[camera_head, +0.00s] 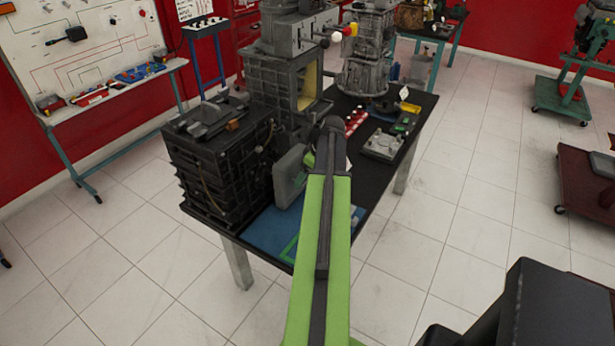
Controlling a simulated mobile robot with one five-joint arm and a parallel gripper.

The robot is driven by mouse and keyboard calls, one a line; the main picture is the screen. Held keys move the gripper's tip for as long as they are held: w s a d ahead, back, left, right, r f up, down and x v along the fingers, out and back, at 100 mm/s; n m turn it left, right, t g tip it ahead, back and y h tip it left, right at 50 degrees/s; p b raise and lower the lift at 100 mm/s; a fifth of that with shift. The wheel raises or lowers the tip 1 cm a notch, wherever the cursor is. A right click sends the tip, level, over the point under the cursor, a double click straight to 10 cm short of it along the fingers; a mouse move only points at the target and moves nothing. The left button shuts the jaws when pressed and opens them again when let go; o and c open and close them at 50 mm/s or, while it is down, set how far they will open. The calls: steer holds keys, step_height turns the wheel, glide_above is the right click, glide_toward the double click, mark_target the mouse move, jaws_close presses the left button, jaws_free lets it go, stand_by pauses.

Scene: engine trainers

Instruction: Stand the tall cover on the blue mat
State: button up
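A grey, slab-like piece with rounded corners (289,176), which looks like the tall cover, is upright and slightly tilted above the blue mat (262,232), near the table's front end. I cannot tell whether its lower edge touches the mat. My green arm reaches forward over the table and hides the right part of the mat. My gripper (311,160) is at the cover's right side, mostly hidden behind my arm's dark end joint. Its fingers do not show clearly, so I cannot tell whether they grip the cover.
A big dark engine block (217,160) stands close on the left of the mat. Grey machines (290,75) stand behind. Red parts (355,120) and a metal plate part (382,145) lie on the dark table (352,168) to the right.

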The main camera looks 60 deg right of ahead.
steer(key=shift+f, duration=0.1)
steer(key=o, duration=2)
steer(key=p+v, duration=1.1)
steer(key=v, duration=0.1)
steer(key=shift+s, duration=0.1)
